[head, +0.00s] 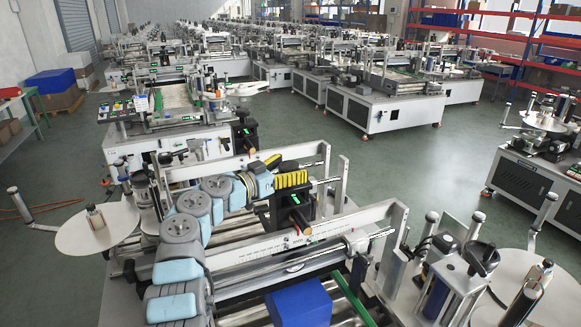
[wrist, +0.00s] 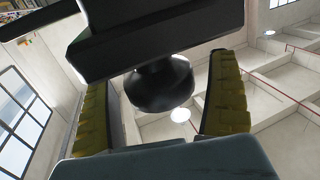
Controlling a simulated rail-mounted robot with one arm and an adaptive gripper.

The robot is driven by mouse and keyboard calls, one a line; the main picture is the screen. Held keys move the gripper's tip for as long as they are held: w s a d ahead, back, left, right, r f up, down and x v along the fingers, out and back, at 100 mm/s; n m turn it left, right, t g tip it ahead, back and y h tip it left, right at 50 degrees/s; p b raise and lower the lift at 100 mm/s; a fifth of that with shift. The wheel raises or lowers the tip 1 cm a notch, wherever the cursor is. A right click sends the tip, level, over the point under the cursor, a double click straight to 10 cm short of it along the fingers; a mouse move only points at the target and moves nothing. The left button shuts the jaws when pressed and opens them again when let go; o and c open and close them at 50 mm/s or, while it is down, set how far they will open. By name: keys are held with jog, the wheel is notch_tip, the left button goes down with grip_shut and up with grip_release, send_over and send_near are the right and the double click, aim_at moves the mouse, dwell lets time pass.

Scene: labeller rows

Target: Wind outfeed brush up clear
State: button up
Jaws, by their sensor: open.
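My gripper (head: 284,171) is open at the black head block (head: 291,203) on the near labeller. Its yellow-padded fingers also show in the wrist view (wrist: 163,100), one on each side of a round dark knob (wrist: 160,86). Gaps show between the knob and both pads. The knob joins a black block (wrist: 150,35) at the top of that view. In the head view the fingers hide the knob. A tan round piece (head: 303,221) sticks out below the head block's small green display; it may be the outfeed brush. Its height over the rollers is unclear.
A silver crossbeam with a scale (head: 290,240) runs in front of the block. A blue box (head: 301,304) sits on the rollers. A white reel disc (head: 97,226) is at left, another (head: 520,285) at right. Grey floor (head: 425,165) is clear behind.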

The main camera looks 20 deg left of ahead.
dwell(0.3)
jog(key=shift+w, duration=0.1)
jog(key=c, duration=1.2)
jog(key=shift+d+r+n+t+y, duration=0.1)
jog(key=shift+r+n+t+y, duration=0.1)
jog(key=shift+n+t+y, duration=0.35)
jog(key=shift+n+t+y+p, duration=0.4)
jog(key=shift+n+y, duration=0.45)
jog(key=shift+y, duration=0.6)
